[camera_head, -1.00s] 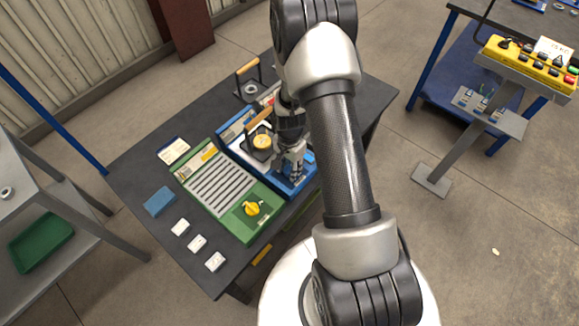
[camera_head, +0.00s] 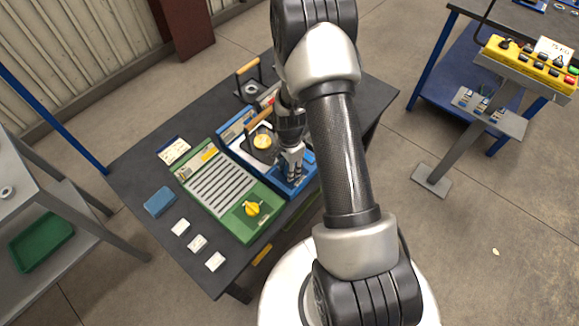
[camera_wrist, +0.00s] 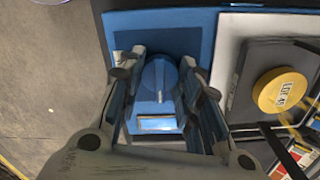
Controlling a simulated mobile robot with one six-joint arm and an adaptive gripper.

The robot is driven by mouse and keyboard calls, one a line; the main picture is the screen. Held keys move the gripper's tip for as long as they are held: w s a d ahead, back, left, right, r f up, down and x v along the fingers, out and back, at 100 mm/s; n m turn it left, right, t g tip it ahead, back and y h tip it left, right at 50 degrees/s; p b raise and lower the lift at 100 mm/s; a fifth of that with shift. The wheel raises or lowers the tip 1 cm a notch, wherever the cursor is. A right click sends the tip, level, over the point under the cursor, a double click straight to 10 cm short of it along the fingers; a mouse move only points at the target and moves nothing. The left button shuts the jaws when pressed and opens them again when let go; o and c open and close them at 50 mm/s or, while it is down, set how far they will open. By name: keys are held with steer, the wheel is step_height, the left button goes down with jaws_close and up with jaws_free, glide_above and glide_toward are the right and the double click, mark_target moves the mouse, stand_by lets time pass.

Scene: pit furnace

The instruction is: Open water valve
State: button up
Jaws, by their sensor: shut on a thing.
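The water valve is a blue round knob (camera_wrist: 159,76) on a blue panel (camera_wrist: 192,22), with a small framed label below it in the wrist view. My gripper (camera_wrist: 160,82) is around the knob, one finger on each side, shut on it. In the head view my gripper (camera_head: 291,172) points down at the near right end of the blue panel (camera_head: 306,185), and its fingers hide the knob.
Left of the blue panel is a green panel (camera_head: 268,226) with a yellow knob (camera_head: 252,208) and slots. A yellow round lid (camera_wrist: 282,90) sits on a dark plate beside the valve. White blocks (camera_head: 197,243) and a blue block (camera_head: 160,201) lie on the dark table (camera_head: 140,165).

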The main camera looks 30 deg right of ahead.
steer(key=o, duration=1)
steer(key=shift+o, duration=0.2)
step_height(320, 180, up, 12)
